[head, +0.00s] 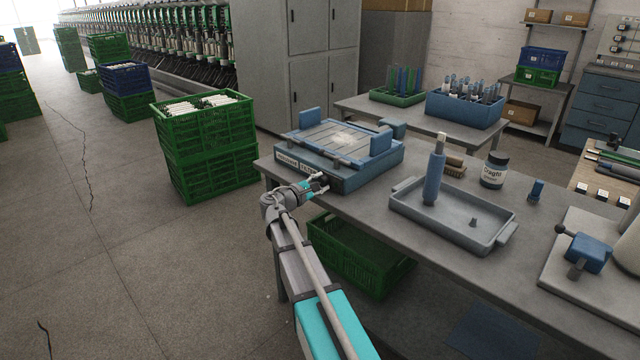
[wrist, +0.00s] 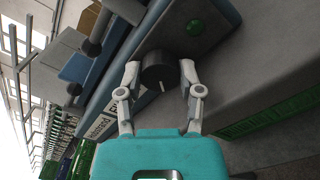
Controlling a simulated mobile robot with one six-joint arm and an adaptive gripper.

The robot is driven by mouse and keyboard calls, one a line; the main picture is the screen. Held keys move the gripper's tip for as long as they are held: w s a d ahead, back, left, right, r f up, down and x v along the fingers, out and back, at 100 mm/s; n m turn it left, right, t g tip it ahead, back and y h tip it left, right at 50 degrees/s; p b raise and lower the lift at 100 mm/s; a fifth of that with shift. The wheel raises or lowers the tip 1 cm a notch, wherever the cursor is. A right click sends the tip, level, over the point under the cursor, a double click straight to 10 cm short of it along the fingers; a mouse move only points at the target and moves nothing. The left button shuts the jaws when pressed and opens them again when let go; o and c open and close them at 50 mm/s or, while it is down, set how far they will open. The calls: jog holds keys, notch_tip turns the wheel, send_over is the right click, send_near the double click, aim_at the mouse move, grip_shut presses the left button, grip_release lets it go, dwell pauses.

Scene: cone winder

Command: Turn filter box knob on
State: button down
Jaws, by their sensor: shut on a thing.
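The filter box (head: 365,178) is a blue-grey unit with a slatted top, at the left end of the grey workbench. Its black round knob (wrist: 158,66) shows in the wrist view, with a white pointer mark on its face. My gripper (wrist: 160,72) has one finger on each side of the knob and is shut on it. In the head view my gripper (head: 319,183) is at the front face of the box, and the knob cannot be made out there.
A grey tray (head: 460,232) with a blue bobbin (head: 433,180) standing in it is to the right on the workbench (head: 375,225). A green crate (head: 345,258) is under the bench. Stacked green crates (head: 207,170) stand left of it. The floor at left is open.

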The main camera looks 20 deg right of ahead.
jog(key=shift+m, duration=1.1)
jog(key=shift+c, duration=1.3)
grip_release()
jog(key=shift+s, duration=0.1)
